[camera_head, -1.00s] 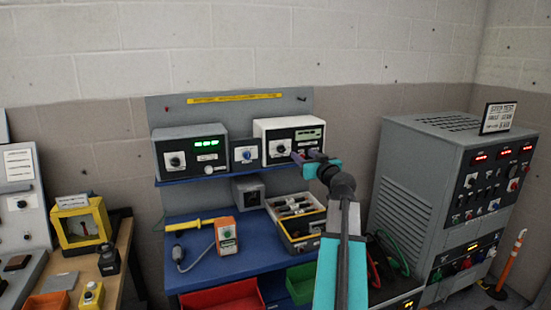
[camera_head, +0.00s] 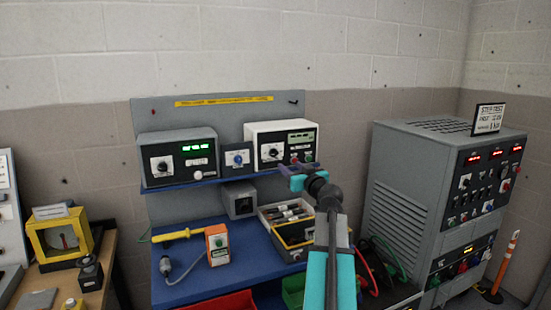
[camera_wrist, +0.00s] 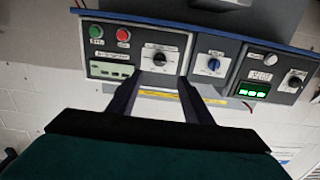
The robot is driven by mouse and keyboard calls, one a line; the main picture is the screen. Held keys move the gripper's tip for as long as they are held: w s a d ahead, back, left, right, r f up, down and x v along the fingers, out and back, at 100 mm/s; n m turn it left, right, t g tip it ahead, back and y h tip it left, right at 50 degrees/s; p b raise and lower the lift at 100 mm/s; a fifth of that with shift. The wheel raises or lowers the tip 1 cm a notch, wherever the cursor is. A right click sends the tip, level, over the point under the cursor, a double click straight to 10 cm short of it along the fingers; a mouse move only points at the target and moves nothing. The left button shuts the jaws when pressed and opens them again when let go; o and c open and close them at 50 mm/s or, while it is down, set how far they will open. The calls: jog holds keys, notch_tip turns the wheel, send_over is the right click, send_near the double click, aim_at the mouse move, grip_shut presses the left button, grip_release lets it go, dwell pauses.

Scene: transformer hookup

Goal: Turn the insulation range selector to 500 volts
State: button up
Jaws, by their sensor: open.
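The white-cased instrument (camera_head: 283,147) stands at the right end of the blue shelf. Its black selector knob (camera_head: 273,153) sits on a white dial at the left of its face; the dial lettering is too small to read. In the wrist view, where the shelf is at the top, the knob (camera_wrist: 160,58) is near the middle, beside green and red buttons and a display. My gripper (camera_head: 290,168) is in front of the instrument's lower right part. In the wrist view my gripper (camera_wrist: 158,80) is open and empty, its two fingers apart, with the knob showing beyond the gap.
A small module with a blue knob (camera_head: 238,159) and a grey instrument with a green display (camera_head: 178,157) stand left along the shelf. Below are an orange handheld meter (camera_head: 217,243) and an open case (camera_head: 290,222). A large grey cabinet (camera_head: 410,200) stands right.

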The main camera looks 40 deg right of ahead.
aim_at(275, 155)
jog(key=shift+p+x, duration=2.3)
jog(key=shift+x, duration=4.5)
jog(key=c, duration=1.1)
jog(key=shift+o, duration=0.2)
